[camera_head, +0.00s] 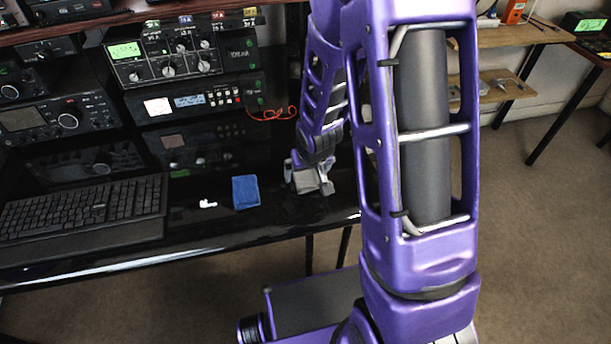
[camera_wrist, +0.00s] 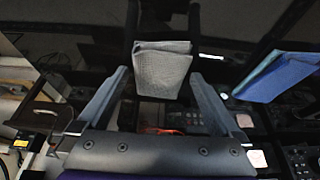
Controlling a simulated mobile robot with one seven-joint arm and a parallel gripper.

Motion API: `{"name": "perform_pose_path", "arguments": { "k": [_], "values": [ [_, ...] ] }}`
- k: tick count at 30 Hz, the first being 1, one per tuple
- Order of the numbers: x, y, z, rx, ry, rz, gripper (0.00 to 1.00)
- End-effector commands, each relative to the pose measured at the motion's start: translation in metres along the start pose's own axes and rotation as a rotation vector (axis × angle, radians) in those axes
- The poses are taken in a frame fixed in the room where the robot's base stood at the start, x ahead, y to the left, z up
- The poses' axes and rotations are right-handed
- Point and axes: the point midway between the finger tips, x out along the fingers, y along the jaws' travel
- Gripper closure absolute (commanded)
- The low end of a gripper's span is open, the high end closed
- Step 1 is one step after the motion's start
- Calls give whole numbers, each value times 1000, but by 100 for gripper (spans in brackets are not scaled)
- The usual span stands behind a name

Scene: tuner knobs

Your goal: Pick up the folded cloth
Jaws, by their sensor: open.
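A grey folded cloth (camera_wrist: 163,70) lies on the glossy black desk, in the upper middle of the wrist view. In the head view the grey cloth (camera_head: 306,181) shows at my gripper, partly covered by it. My gripper (camera_head: 311,178) points down over the desk near its front edge. In the wrist view the fingers of my gripper (camera_wrist: 158,78) are spread apart, with the grey cloth showing between and just past their tips. I cannot tell whether they touch it. A blue flat folded piece (camera_head: 245,192), perhaps also cloth, lies to the left; it also shows in the wrist view (camera_wrist: 278,76).
A black keyboard (camera_head: 85,210) lies on the desk at the left. A small white object (camera_head: 208,204) lies left of the blue piece. Stacked radio units (camera_head: 165,55) stand behind, with an orange cable (camera_head: 270,115) hanging near my arm. The desk (camera_head: 180,246) is bare along its front.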

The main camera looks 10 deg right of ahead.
Motion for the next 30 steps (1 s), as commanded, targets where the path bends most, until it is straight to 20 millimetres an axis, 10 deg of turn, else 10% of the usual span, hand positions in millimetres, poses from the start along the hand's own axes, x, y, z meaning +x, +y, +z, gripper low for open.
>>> {"name": "perform_pose_path", "arguments": {
  "k": [2,15,30],
  "values": [
    [0,0,0,0,0,0,0],
    [0,0,0,0,0,0,77],
    [-45,1,-20,1,5,0,77]
  ]
}}
